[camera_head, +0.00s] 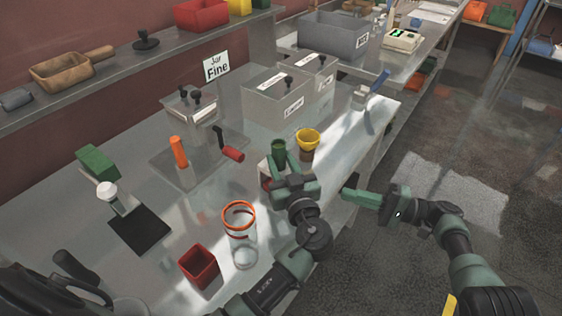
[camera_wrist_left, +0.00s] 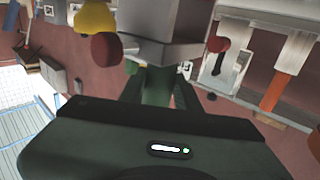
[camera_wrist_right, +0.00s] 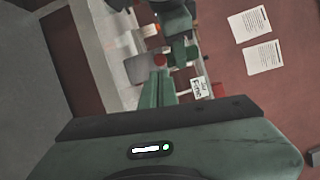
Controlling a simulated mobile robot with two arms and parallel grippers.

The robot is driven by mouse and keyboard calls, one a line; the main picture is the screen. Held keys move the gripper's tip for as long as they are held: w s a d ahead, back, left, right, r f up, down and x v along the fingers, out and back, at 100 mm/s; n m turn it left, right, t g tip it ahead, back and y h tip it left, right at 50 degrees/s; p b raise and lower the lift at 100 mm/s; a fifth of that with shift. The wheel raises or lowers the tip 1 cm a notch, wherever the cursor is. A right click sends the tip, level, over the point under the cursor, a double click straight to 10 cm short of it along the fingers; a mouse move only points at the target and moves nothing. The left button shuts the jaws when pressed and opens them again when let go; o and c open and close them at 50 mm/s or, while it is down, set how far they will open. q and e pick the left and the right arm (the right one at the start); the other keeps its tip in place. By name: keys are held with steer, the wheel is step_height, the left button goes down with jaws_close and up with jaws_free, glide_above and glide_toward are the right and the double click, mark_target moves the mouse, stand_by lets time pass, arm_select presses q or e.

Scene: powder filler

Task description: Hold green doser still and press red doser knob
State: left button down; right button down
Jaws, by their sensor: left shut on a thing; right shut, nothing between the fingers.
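The green-topped doser (camera_head: 278,147) stands near the table's right edge, with a pale body below its cup. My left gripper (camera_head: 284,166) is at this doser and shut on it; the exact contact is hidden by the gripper. In the left wrist view a grey block (camera_wrist_left: 168,45) lies just beyond the fingers, with a red knob (camera_wrist_left: 105,47) on one side and another red piece (camera_wrist_left: 220,44) on the other. In the head view a red knob (camera_head: 265,183) shows partly beside the left gripper. My right gripper (camera_head: 348,193) is shut and empty, right of the doser, apart from it.
A yellow-topped doser (camera_head: 307,140) stands close beside the green one. A clear jar with an orange rim (camera_head: 239,212) and a red cup (camera_head: 199,266) stand in front. An orange-handled tool (camera_head: 178,152) and a red-ended tool (camera_head: 232,154) stand further left. Open floor lies right.

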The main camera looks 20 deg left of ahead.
stand_by(0.3)
steer(key=w+d+f+t+h, duration=0.2)
steer(key=w+f+t+h, duration=0.15)
steer(key=f+t, duration=0.2)
steer(key=w+d+f+t+h, duration=0.2)
steer(key=f+t+h, duration=0.2)
steer(key=f, duration=0.3)
steer(key=s+a+r+n+t+y, duration=0.1)
steer(key=s+a+r+t, duration=0.1)
steer(key=s+r+t, duration=0.5)
steer(key=s+r, duration=0.3)
steer(key=r, duration=0.3)
steer(key=shift+s+a, duration=0.25)
steer(key=shift+s, duration=0.1)
steer(key=shift+a+t, duration=0.1)
steer(key=shift+t, duration=0.15)
steer(key=w+a, duration=0.2)
steer(key=a, duration=0.6)
steer(key=shift+a, duration=0.2)
steer(key=shift+w+a, duration=0.1)
stand_by(0.5)
